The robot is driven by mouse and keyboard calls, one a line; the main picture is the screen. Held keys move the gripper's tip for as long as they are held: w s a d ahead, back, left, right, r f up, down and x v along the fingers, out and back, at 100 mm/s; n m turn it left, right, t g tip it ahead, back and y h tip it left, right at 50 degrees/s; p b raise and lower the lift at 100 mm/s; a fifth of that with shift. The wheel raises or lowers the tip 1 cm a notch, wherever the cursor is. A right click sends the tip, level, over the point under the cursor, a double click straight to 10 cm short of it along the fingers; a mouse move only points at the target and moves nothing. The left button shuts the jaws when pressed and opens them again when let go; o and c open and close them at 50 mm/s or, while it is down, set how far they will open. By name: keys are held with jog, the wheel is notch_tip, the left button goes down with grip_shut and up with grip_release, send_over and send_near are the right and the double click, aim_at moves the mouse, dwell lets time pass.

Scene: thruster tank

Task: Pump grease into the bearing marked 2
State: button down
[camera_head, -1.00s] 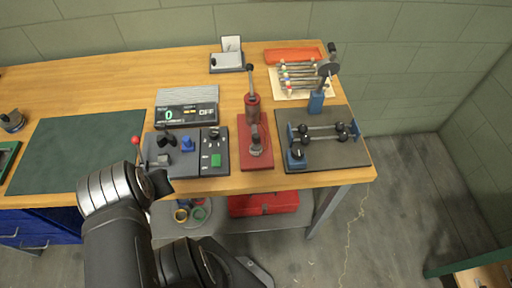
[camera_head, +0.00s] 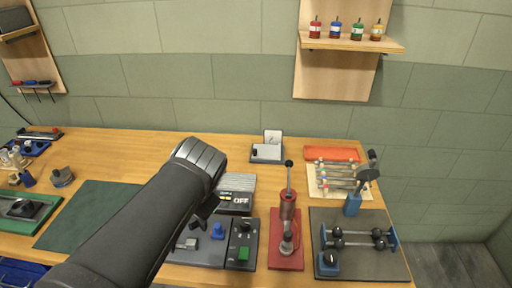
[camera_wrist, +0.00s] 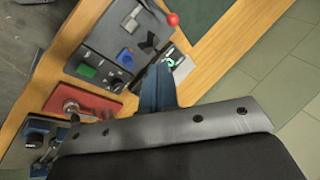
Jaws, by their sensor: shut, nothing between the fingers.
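A red stand with a red cylinder and a black-knobbed upright lever (camera_head: 288,198) stands right of the control panel; it looks like a pump. Its red base also shows in the wrist view (camera_wrist: 100,103). No bearing marked 2 is readable. A grey mat (camera_head: 350,215) holds a blue-ended fixture with dark round parts (camera_head: 360,240). A card with a small, unclear mark stands in a holder (camera_head: 272,138) at the back. My gripper (camera_wrist: 158,75) is shut and empty over the control panel area; in the head view my arm mostly hides it.
The control panel (camera_head: 205,255) has a blue knob, black knobs and a green button (camera_head: 244,253). A display unit reading OFF (camera_head: 240,202) stands behind it. A red-ball lever (camera_wrist: 172,19) shows in the wrist view. Coloured-tip rods (camera_head: 335,178) lie at back right. The green mat (camera_head: 90,215) looks bare.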

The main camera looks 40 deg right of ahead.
jog(key=s+d+r+m+t+h, duration=0.1)
jog(key=d+m, duration=0.5)
jog(key=d, duration=0.9)
jog(key=s+d+r+m+t+h, duration=0.1)
jog(key=d+r+m+t, duration=0.3)
jog(key=d, duration=1.2)
jog(key=m, duration=0.2)
jog(key=shift+s+r+m, duration=0.25)
jog(key=shift+r+m, duration=0.15)
jog(key=shift+f, duration=0.1)
send_over(289, 172)
jog(key=d, duration=0.1)
notch_tip(289, 172, down, 8)
jog(key=shift+d+f, duration=0.15)
jog(key=shift+f, duration=0.1)
jog(key=shift+w+d+f, duration=0.1)
jog(key=shift+w+f, duration=0.05)
jog(key=shift+f, duration=0.2)
